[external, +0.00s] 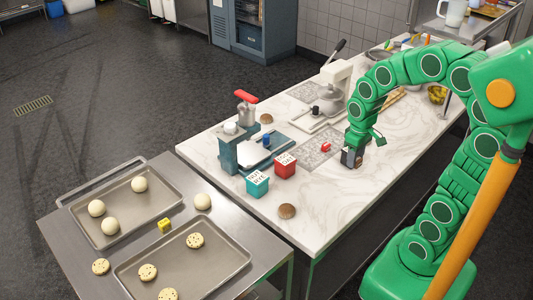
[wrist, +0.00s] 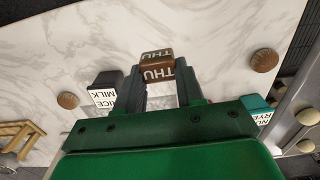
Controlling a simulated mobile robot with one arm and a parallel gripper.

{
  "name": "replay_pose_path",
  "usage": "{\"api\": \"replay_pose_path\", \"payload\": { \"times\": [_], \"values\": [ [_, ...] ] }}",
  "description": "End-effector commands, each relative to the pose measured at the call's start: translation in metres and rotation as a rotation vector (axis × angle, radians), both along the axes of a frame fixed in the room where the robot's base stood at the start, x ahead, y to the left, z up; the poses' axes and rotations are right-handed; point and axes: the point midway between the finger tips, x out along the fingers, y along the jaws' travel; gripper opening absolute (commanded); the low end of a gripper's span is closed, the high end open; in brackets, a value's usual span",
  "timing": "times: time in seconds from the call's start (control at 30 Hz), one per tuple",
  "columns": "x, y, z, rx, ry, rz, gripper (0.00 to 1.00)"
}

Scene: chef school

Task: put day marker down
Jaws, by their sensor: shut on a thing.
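The day marker (wrist: 157,67) is a brown cube with white "THU" lettering on its faces. In the wrist view it sits between the fingertips of my gripper (wrist: 158,78), which is shut on it. In the external view my gripper (external: 351,157) points down over the right part of the marble counter (external: 340,200). The marker is hard to make out there among the dark fingers. I cannot tell whether it touches the counter.
A teal cube (external: 257,184), a red cube (external: 285,166) and a brown bun (external: 287,211) stand left of my gripper. A black "RICE MILK" cube (wrist: 104,88) is close beside it. A small red item (external: 326,147) lies nearby.

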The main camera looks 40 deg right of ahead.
Motion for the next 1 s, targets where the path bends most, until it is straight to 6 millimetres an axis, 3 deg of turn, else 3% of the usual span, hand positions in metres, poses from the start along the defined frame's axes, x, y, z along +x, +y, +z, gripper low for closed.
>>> {"api": "replay_pose_path", "payload": {
  "times": [0.37,1.0],
  "values": [
    [0.004,0.01,0.002,-0.001,-0.001,0.03,0.09],
    [0.029,0.117,0.014,-0.001,-0.002,0.302,0.09]
  ]
}}
